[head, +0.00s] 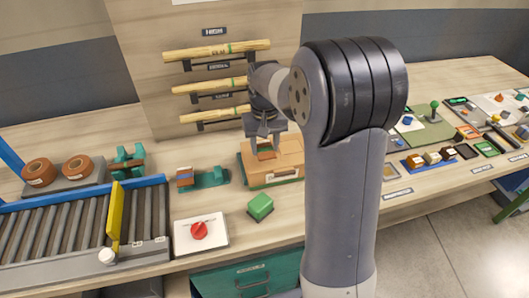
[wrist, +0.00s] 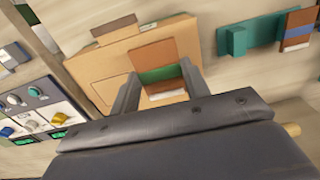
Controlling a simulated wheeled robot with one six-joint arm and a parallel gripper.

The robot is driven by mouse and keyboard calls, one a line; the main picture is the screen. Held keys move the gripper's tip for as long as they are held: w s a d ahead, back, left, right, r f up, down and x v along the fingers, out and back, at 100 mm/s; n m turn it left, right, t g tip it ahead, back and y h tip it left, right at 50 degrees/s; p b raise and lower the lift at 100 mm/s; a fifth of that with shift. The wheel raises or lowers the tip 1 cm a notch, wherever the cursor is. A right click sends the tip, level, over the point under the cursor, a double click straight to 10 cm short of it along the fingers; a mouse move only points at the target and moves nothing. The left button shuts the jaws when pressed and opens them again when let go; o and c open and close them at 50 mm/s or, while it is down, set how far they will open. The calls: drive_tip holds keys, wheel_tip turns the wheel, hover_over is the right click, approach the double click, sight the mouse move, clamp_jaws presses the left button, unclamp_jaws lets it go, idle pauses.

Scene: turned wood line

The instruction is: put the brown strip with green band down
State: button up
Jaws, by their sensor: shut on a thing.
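My gripper (head: 266,138) is shut on the brown strip with green band (head: 266,153), over a tan wooden box (head: 288,160). In the wrist view the strip (wrist: 154,54) sits between the two fingers of my gripper (wrist: 160,88), with its green band across the middle and a pale patch near the lower end. The tan box (wrist: 95,70) lies behind it. I cannot tell whether the strip touches the box. A darker brown piece (wrist: 114,29) lies at the box's edge.
A teal holder (head: 212,178) with a brown strip with a blue band (head: 185,177) stands left of the box. A green block (head: 260,206) and a white plate with a red knob (head: 199,231) are in front. Turned wood pieces (head: 216,50) hang on the board behind.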

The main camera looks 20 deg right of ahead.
sight(265, 150)
wheel_tip(265, 150, down, 4)
drive_tip(key=shift+r, duration=0.15)
drive_tip(key=shift+s, duration=0.1)
drive_tip(key=shift+s+f+b, duration=0.2)
drive_tip(key=shift+f+b, duration=0.1)
drive_tip(key=shift+f, duration=0.4)
drive_tip(key=o, duration=0.8)
drive_tip(key=shift+o, duration=0.8)
wheel_tip(265, 150, up, 14)
drive_tip(key=shift+w+f, duration=0.25)
